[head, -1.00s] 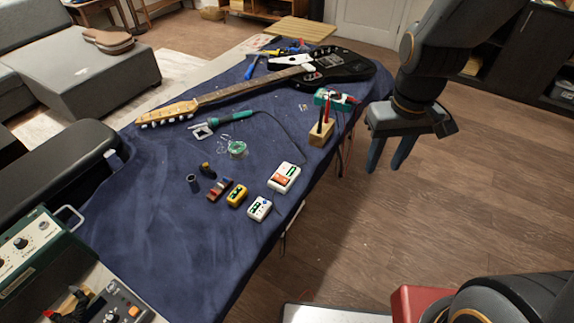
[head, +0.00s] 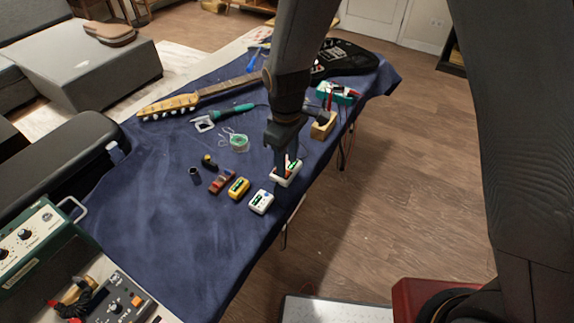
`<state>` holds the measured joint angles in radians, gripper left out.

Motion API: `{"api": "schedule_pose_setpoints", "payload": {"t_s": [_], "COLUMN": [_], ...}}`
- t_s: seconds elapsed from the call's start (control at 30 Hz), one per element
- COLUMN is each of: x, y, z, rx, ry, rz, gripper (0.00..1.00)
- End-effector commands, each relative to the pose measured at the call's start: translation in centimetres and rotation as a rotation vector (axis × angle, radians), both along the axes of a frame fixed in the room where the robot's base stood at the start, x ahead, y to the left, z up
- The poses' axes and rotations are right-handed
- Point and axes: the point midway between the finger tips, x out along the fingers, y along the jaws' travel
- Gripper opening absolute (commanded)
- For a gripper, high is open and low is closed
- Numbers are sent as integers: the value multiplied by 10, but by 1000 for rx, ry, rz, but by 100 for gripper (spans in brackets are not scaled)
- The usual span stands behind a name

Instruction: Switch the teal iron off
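The teal iron (head: 238,109) lies on the blue cloth, its tip end in a small metal stand (head: 204,122). Earlier its dark cord ran towards a white box with an orange-red switch and a green marking; my arm now hides much of that stretch. The white box (head: 290,180) is partly covered by my gripper (head: 280,183), which points down at its left part. Whether the fingers touch the switch, and which way the switch is set, I cannot tell. The fingers overlap from this side, so their opening does not show.
A smaller white box (head: 261,202), a yellow box (head: 238,188) and a brown-red box (head: 221,181) stand left of the white box. A wooden block (head: 323,127) with tools stands behind it. A guitar (head: 345,58) lies at the back. The cloth's front left is clear.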

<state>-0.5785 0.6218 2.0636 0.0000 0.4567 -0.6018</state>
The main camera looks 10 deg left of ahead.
Motion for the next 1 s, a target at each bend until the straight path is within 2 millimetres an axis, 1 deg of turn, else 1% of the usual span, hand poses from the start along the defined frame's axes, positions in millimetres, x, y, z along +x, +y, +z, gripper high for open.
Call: {"api": "schedule_pose_setpoints", "payload": {"t_s": [0.03,0.1,0.23,0.37,0.6,0.77,0.8,0.83,1.0], "x": [-1,0,0,0,0,0,0,0,0], "y": [-1,0,0,0,0,0,0,0,1], "z": [-7,-14,-23,-27,-28,-27,-27,-27,-27], "rx": [-2,-1,0,0,1,1,0,0,-15], "ry": [3,2,0,0,0,0,0,0,8], "rz": [-1,-1,-1,-2,-2,-2,-2,-2,-1], "gripper": [38,38,38,38,38,10,4,0,0]}}
